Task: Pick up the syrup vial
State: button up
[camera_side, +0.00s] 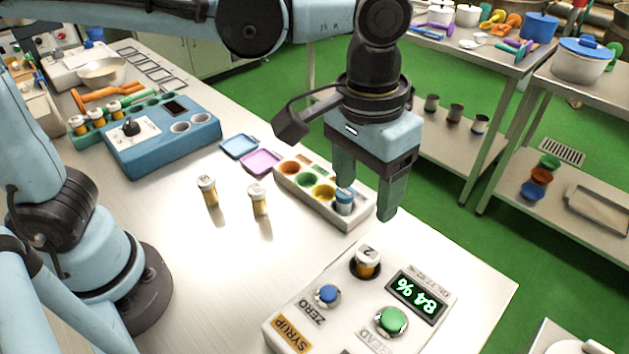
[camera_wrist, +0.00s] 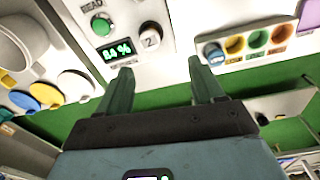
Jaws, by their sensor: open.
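A vial with a white cap marked 2 and an amber body (camera_side: 367,264) stands upright in a socket of the white device labelled SYRUP (camera_side: 290,334). In the wrist view, its cap (camera_wrist: 150,38) shows beside the green display. Two similar amber vials with white caps, one at left (camera_side: 207,190) and one at right (camera_side: 258,199), stand upright on the table. My gripper (camera_side: 367,197) is open and empty, pointing down above the table near the right end of the cup tray. In the wrist view, its two fingers (camera_wrist: 160,68) are apart with nothing between them.
The cup tray (camera_side: 318,209) holds several coloured cups and a blue-capped item at its right end, close to my fingers. A blue device (camera_side: 165,150) and a green rack with more vials (camera_side: 90,130) stand at the left. Table between them is mostly clear.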

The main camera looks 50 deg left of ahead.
aim_at(367, 253)
jog(key=f, duration=0.2)
jog(key=d+f, duration=0.1)
jog(key=f, duration=0.1)
jog(key=d+f, duration=0.1)
jog(key=f, duration=0.2)
jog(key=shift+s+d, duration=0.25)
jog(key=shift+s, duration=0.15)
jog(key=shift+w+a+f, duration=0.1)
jog(key=shift+f, duration=1.25)
jog(key=shift+w+a+f, duration=0.1)
jog(key=shift+f, duration=1.2)
jog(key=c, duration=1.2)
jog(key=shift+r, duration=0.15)
